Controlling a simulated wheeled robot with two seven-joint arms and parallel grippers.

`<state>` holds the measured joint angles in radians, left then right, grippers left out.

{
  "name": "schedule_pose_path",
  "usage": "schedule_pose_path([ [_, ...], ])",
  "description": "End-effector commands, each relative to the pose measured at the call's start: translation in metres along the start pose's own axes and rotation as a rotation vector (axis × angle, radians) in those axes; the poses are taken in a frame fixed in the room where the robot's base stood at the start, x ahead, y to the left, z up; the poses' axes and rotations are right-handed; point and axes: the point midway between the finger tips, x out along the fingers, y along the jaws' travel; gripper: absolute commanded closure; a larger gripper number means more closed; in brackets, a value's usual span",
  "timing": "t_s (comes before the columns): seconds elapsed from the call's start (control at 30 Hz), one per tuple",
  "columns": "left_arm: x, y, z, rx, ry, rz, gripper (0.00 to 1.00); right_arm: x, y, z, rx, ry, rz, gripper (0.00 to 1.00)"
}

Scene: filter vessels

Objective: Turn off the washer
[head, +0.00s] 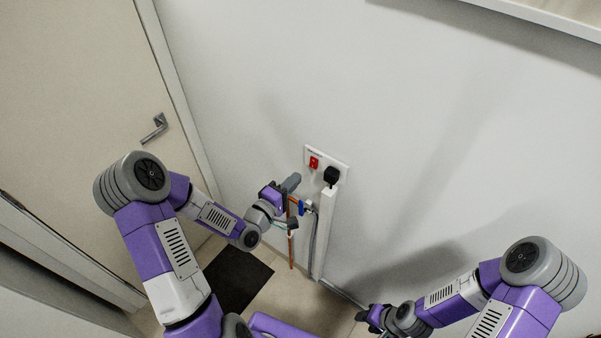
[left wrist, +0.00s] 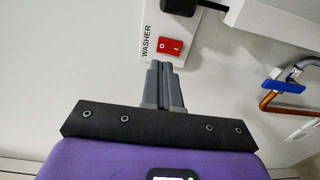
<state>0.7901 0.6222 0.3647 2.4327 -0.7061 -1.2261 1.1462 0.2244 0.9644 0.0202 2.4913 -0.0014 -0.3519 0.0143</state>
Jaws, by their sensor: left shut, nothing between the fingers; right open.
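The washer switch is a red rocker (head: 314,162) on a white wall plate (head: 341,166) in the head view. In the left wrist view the red rocker (left wrist: 169,47) sits on the plate beside the label "WASHER" (left wrist: 147,40). My left gripper (head: 292,182) is just below and left of the switch in the head view. In the left wrist view its fingers (left wrist: 164,68) are shut together and empty, with the tips just below the rocker. I cannot tell whether they touch the plate. My right gripper (head: 372,318) is low at the bottom of the head view, open and away from the switch.
A black plug (head: 331,175) sits in the plate right of the switch, above a white vertical trunking (head: 324,235). A copper pipe with a blue valve handle (head: 302,208) is close below my left gripper. A door (head: 70,80) stands at the left; a dark mat (head: 235,278) lies on the floor.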

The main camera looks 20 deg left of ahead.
Motion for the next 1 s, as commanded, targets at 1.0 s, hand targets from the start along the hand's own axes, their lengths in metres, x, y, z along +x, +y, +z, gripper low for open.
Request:
schedule_pose_path([
  [1.0, -0.072, 0.002, 0.000, -0.001, 0.001, -0.002, 1.00, -0.047, -0.018, 0.002, 0.001, 0.000, 0.000, 0.55],
])
